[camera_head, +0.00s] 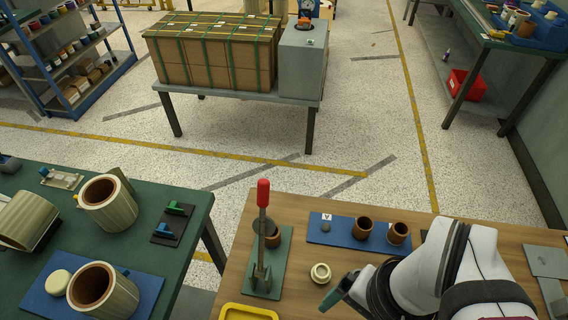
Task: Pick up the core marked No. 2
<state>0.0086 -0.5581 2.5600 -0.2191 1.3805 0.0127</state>
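Two small brown hollow cores, a left one (363,228) and a right one (398,234), stand upright on a blue mat (345,240) on the wooden table. A white tag (327,217) with a dark mark lies at the mat's left end, near a small grey disc (326,228). Another brown cylinder (272,241) stands partly hidden behind the red-handled lever. I cannot read a No. 2 on any core. My white arm reaches in from the lower right. My gripper (336,294) seems to be the dark, green-tipped end low over the table, left of the arm; its fingers are unclear.
The red-handled lever press (263,225) stands left of the mat. A cream ring (320,273) and a yellow tray (248,312) lie nearer. A gap separates the two tables.

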